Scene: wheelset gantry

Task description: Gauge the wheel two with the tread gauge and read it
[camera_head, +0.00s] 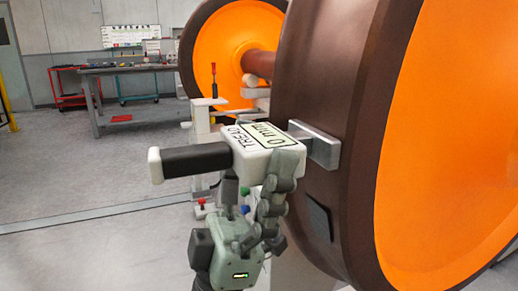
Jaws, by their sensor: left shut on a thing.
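The tread gauge (262,150) is a white box with a black handle to the left and a grey metal head (322,149) to the right. Its top face carries the word TREAD and a display that seems to read 0 mm. My left gripper (262,188) is shut on the gauge box from below. The metal head is at the brown tread of the near wheel (322,85); whether it touches cannot be told. This wheel has an orange face, and no number shows on it. My right gripper is not in view.
A second orange wheel (222,50) stands behind, joined by an axle (259,64). A dark flat patch (319,217) is on the near tread, below the gauge. A stand with a red-topped lever (213,78) is behind the gauge.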

